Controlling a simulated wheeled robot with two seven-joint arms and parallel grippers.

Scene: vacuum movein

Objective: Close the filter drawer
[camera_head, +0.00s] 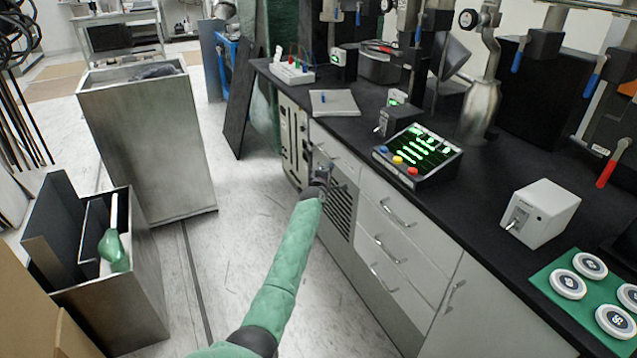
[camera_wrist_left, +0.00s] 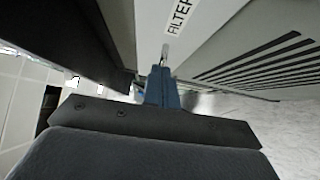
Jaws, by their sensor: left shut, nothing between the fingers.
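The filter drawer (camera_head: 327,148) is a pale grey front under the black bench top, just above a slatted vent panel. My left gripper (camera_head: 321,178) is at the drawer's lower left part, partly covering the front there. In the left wrist view its blue fingers (camera_wrist_left: 162,84) are together and empty, with their tips close to the drawer front. I cannot tell whether they touch it, nor how far out the drawer stands. My right gripper is not in view.
The vent panel (camera_head: 341,211) and a column of drawers (camera_head: 392,238) with bar handles continue along the bench. A black bench top (camera_head: 345,131) holds a control box (camera_head: 418,157) and a white box (camera_head: 541,213). Metal bins (camera_head: 150,150) stand left, with clear floor between.

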